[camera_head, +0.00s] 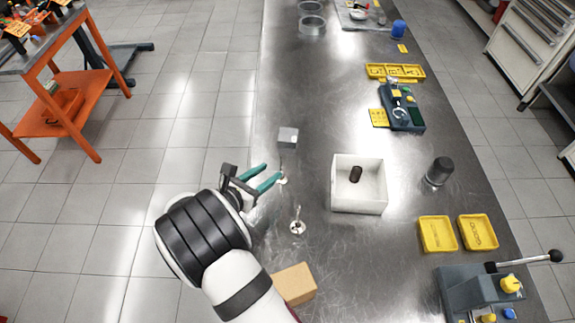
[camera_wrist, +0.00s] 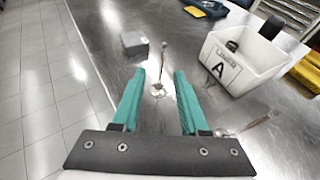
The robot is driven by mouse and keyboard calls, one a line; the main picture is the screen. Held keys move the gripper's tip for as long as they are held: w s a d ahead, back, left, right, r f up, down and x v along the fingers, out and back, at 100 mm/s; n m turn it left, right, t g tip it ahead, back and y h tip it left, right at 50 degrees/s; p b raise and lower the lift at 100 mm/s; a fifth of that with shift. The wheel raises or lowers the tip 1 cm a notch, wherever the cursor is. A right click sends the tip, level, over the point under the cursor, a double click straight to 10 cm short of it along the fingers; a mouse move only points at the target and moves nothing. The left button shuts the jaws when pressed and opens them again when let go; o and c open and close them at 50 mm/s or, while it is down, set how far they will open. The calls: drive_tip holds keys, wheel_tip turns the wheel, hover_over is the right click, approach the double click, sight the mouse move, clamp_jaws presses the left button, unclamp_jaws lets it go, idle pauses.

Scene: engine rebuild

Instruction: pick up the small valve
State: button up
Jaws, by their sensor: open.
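A small metal valve with a pale round head and a thin stem stands on the steel bench. Its head (camera_wrist: 158,90) shows between my finger lines in the wrist view, the stem rising past the tips. In the head view it is partly hidden at the fingertips (camera_head: 283,181). A second valve with a wider-looking head (camera_head: 297,227) stands nearer; it also shows right of my fingers in the wrist view (camera_wrist: 221,132). My gripper (camera_head: 272,172), with teal fingers (camera_wrist: 159,72), is open. The frames do not show contact with the valve.
A grey block (camera_head: 288,137) lies just beyond the valve. A white bin (camera_head: 343,198) marked A, holding a dark cylinder (camera_head: 355,174), stands to the right. A brown box (camera_head: 294,283) lies nearer. The bench's left edge runs close by my gripper.

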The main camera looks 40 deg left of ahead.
sight(281, 168)
drive_tip(key=x, duration=0.9)
drive_tip(key=shift+w+d+r, duration=0.15)
drive_tip(key=shift+w+r, duration=0.1)
drive_tip(key=shift+r, duration=0.1)
clamp_jaws()
